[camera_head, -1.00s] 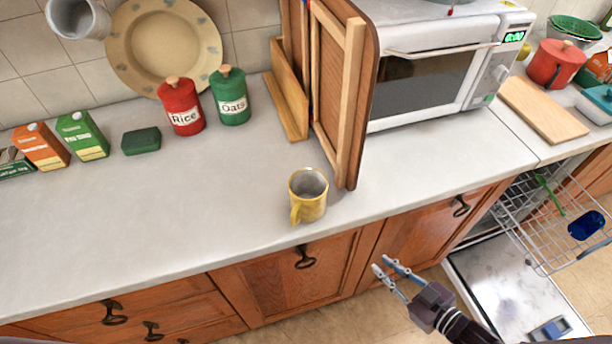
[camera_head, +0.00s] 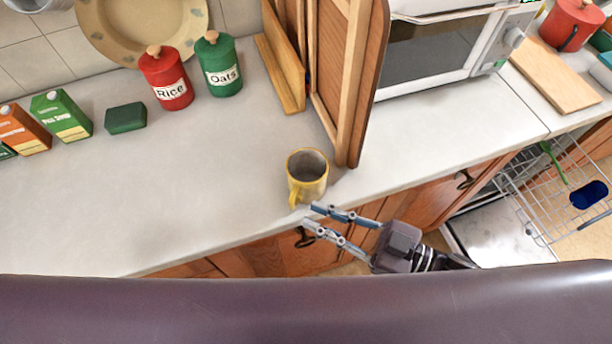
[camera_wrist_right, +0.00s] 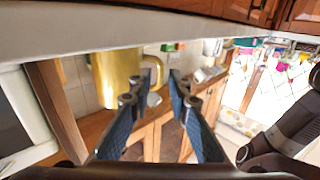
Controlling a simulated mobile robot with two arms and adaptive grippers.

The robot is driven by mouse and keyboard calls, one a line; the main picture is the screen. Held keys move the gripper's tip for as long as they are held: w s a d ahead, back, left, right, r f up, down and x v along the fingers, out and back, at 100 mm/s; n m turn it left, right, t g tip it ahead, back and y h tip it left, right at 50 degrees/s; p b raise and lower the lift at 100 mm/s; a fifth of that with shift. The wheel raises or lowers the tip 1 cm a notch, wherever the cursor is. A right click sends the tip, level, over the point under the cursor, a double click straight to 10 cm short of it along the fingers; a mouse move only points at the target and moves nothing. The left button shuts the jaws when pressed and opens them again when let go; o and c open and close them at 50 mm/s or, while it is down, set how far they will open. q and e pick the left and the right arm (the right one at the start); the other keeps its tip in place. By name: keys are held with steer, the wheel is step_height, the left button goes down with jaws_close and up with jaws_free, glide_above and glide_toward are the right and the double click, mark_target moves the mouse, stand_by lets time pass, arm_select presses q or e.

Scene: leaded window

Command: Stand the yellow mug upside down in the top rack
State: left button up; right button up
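The yellow mug (camera_head: 307,177) stands upright on the counter near its front edge, its open mouth up and its handle toward the front. My right gripper (camera_head: 312,216) is open and empty just in front of the mug, with its fingertips near the handle. In the right wrist view the mug (camera_wrist_right: 117,80) appears upside down just beyond the open fingers (camera_wrist_right: 173,60). The top rack (camera_head: 565,190) is a wire rack pulled out of the dishwasher at the right; a blue cup (camera_head: 589,194) and a green utensil (camera_head: 552,160) are in it. My left gripper is not in view.
The rice canister (camera_head: 166,78), oats canister (camera_head: 218,65) and a green block (camera_head: 125,118) stand farther left.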

mark_target(295, 207)
steer(key=shift+p+x, duration=0.45)
steer(key=shift+x, duration=1.45)
jaws_close()
steer(key=shift+r, duration=0.15)
